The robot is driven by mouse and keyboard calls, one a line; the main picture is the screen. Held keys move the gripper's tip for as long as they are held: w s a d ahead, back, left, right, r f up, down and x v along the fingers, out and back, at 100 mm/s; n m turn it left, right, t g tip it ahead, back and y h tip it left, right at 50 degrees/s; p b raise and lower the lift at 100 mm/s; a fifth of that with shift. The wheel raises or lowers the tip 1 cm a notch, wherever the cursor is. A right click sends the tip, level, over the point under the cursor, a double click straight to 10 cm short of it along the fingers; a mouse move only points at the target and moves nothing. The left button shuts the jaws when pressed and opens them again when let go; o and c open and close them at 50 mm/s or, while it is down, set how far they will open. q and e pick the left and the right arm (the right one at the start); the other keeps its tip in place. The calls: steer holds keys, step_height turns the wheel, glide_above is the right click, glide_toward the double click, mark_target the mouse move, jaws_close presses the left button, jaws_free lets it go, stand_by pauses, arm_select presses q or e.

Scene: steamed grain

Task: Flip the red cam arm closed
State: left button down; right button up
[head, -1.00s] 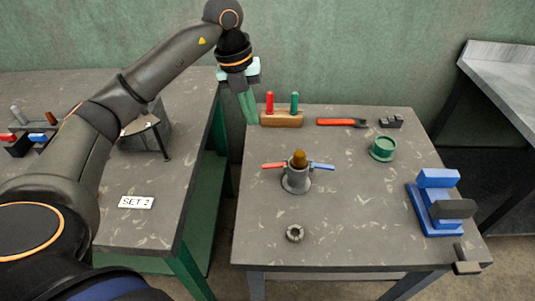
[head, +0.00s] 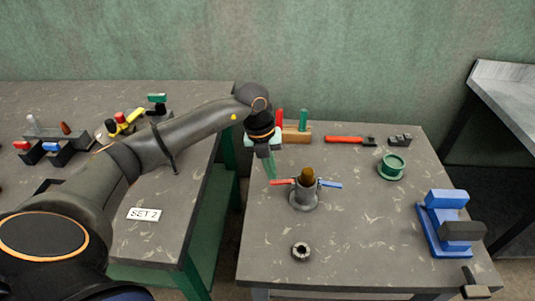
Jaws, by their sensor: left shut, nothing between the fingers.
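A grey coupling (head: 304,198) with a brown plug (head: 307,176) in its top stands upright on the right-hand table. Its red cam arm (head: 281,182) sticks out to the left, roughly level. Its blue cam arm (head: 331,184) sticks out to the right. My left gripper (head: 271,174) points down with its green fingers shut and empty, right by the outer end of the red arm. I cannot tell whether they touch. My right gripper is not in view.
A wooden block (head: 296,133) with red and green handles stands behind my gripper. A red-handled tool (head: 347,139), a green ring (head: 391,167), a blue vise (head: 443,222) and a small dark ring (head: 301,252) lie around.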

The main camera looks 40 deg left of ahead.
arm_select(q)
steer(key=shift+d+f, duration=0.1)
steer(key=shift+f, duration=0.6)
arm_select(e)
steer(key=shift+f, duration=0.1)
